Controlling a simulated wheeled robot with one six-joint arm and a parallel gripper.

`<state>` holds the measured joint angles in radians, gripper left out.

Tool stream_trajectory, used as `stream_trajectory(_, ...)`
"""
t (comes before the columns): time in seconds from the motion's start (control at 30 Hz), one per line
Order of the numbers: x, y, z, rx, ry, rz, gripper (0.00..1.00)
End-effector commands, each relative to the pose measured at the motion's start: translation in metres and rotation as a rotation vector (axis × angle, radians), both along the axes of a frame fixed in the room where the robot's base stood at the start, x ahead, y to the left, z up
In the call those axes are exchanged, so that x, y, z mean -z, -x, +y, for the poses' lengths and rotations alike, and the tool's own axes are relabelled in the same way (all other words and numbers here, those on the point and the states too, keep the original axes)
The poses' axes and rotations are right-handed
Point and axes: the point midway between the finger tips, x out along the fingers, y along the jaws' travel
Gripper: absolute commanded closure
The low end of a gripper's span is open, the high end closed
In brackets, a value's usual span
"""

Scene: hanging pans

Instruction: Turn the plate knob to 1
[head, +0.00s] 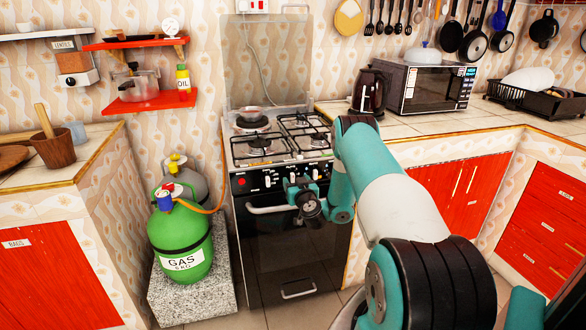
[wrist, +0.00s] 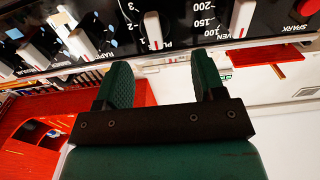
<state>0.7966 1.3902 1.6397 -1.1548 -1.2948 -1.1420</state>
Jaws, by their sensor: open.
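The plate knob (wrist: 153,30) is a white knob on the black stove panel in the wrist view, with a partly cut-off "PL" label beside it and a dial of small numbers. Its setting cannot be read clearly. My gripper (wrist: 163,75) is open and empty, its two green fingers apart just in front of the panel. The knob shows beyond the gap between the fingertips, and I see no contact. In the head view my gripper (head: 304,189) is in front of the stove panel and hides part of the knob row.
The oven knob (wrist: 242,18) is close right of the plate knob, the rapid knob (wrist: 80,43) to its left. The oven handle (head: 266,209) runs below the panel. A green gas bottle (head: 180,238) stands left of the stove.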

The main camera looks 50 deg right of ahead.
Motion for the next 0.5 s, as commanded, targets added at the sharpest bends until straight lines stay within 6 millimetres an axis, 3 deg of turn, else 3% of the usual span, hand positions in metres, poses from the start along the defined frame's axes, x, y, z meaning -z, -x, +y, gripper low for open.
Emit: stream_trajectory(0.5,-0.002,-0.033,-0.022,0.002,0.002,-0.001,0.37)
